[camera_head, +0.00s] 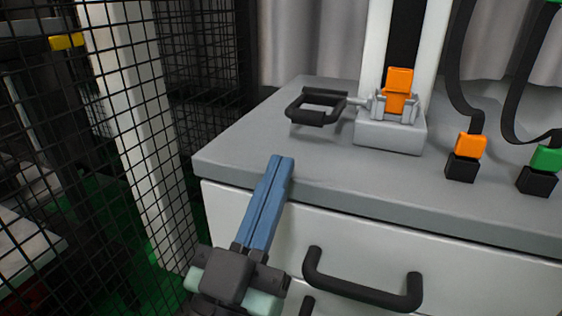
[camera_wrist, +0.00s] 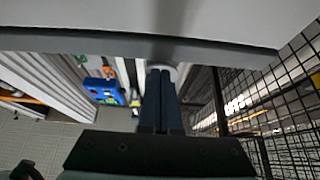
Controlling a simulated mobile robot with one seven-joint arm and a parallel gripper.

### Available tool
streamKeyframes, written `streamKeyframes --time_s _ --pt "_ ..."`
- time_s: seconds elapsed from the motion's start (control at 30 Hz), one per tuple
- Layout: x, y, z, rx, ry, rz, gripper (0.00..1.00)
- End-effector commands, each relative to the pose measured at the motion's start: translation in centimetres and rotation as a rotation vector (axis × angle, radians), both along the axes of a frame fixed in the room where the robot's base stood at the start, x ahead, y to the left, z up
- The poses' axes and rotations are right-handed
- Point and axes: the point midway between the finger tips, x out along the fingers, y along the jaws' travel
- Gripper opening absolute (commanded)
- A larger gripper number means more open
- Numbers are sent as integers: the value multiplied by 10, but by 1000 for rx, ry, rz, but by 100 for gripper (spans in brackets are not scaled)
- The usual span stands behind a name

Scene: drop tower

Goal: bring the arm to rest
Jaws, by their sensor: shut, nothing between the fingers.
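My gripper (camera_head: 281,160) is in the lower middle of the head view, its two long blue fingers pressed together with nothing between them. The fingers point up and away, and in the picture the tips overlap the front left edge of the grey worktop (camera_head: 335,190). I cannot tell the gap between tips and worktop. In the wrist view the shut fingers (camera_wrist: 160,75) point at a grey edge that crosses the upper part of the picture.
A black mesh fence (camera_head: 100,150) stands close on the left. Drawers with a black handle (camera_head: 362,290) are below the worktop. A clamp with a black loop handle (camera_head: 318,105) and an orange block (camera_head: 398,85) stands on top. Orange (camera_head: 471,145) and green (camera_head: 548,158) connectors are at right.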

Motion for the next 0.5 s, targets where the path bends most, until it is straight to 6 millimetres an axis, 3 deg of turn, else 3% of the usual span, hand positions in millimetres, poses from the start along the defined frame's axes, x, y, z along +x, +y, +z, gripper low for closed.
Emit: streamKeyframes --time_s 0.33,0.43,0.5 --pt "0 -1 5 2 -3 1 0" --pt "2 -6 29 18 -11 2 0" --pt "3 -12 59 38 -23 12 0"
